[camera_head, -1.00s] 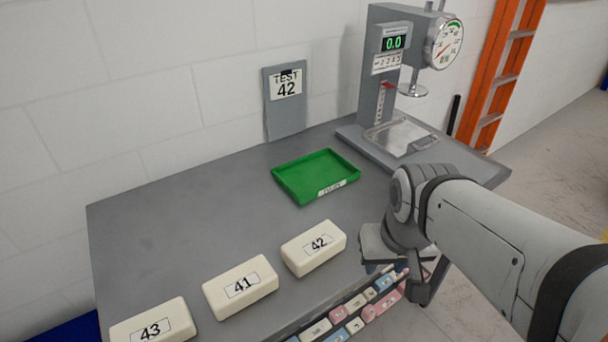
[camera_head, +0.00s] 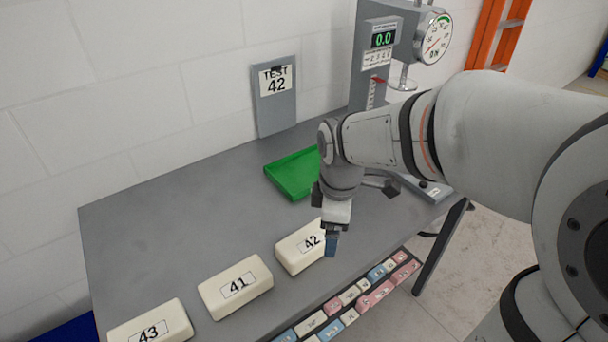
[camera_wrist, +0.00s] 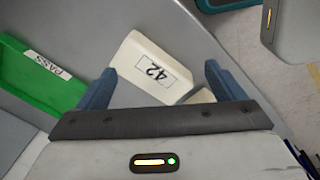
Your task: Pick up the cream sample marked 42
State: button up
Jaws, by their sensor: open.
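The cream sample marked 42 (camera_head: 299,247) lies on the grey table, at the right end of a row of cream blocks. My gripper (camera_head: 331,242) is above the table at the right end of that sample. In the wrist view my gripper (camera_wrist: 160,82) is open, with blue fingers apart and nothing held. The sample 42 (camera_wrist: 153,69) shows beyond and between the fingers, tilted in the picture, its label upside down. I cannot tell the height of the fingers above it. A card reading TEST 42 (camera_head: 275,95) stands at the back against the wall.
Cream blocks 41 (camera_head: 236,286) and 43 (camera_head: 152,325) lie to the left. A green tray (camera_head: 290,176), labelled PASS in the wrist view, is behind, partly hidden by my arm. A gauge stand (camera_head: 381,62) is at the back right.

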aim_at(302, 241)
jog(key=w+a+f+n, duration=0.1)
jog(key=a+n, duration=0.1)
jog(key=n, duration=0.1)
jog(key=w+a+n, duration=0.1)
jog(key=a+n, duration=0.1)
jog(key=n, duration=0.1)
jog(key=w+a+f+n+g, duration=0.1)
jog(key=a+n, duration=0.1)
jog(key=n, duration=0.1)
jog(key=shift+w+f+p, duration=0.3)
jog(key=shift+f+p, duration=0.05)
jog(key=shift+p, duration=0.05)
jog(key=shift+f, duration=0.4)
jog(key=f, duration=0.4)
jog(key=s+f, duration=0.1)
jog(key=f, duration=0.1)
jog(key=shift+f+p, duration=0.15)
jog(key=shift+p, duration=0.2)
jog(key=shift+f, duration=0.4)
jog(key=c, duration=1)
